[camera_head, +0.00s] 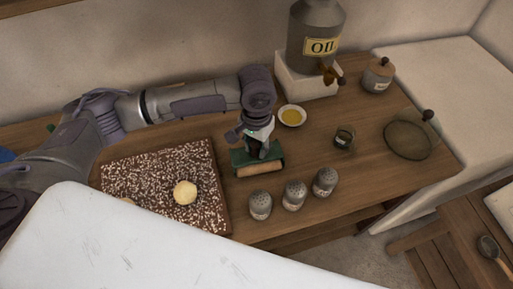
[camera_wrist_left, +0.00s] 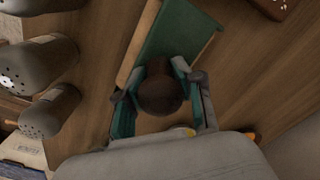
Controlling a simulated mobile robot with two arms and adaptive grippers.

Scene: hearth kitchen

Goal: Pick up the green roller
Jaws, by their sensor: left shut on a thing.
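The green roller (camera_head: 260,169) lies on the wooden counter, right of the speckled board, with a pale wooden strip along its front side. It also shows in the left wrist view (camera_wrist_left: 180,38) as a green body with a dark round knob (camera_wrist_left: 160,92). My left gripper (camera_head: 260,148) is above the roller, pointing down. In the left wrist view its fingers (camera_wrist_left: 160,100) are on both sides of the knob, shut on it. The roller appears to rest on or just above the counter; I cannot tell which. My right gripper is not in view.
A speckled board (camera_head: 150,172) with a dough ball (camera_head: 185,192) lies to the left. Three shakers (camera_head: 294,195) stand in front to the right. A small oil dish (camera_head: 292,115) is behind, near the oil can (camera_head: 316,38).

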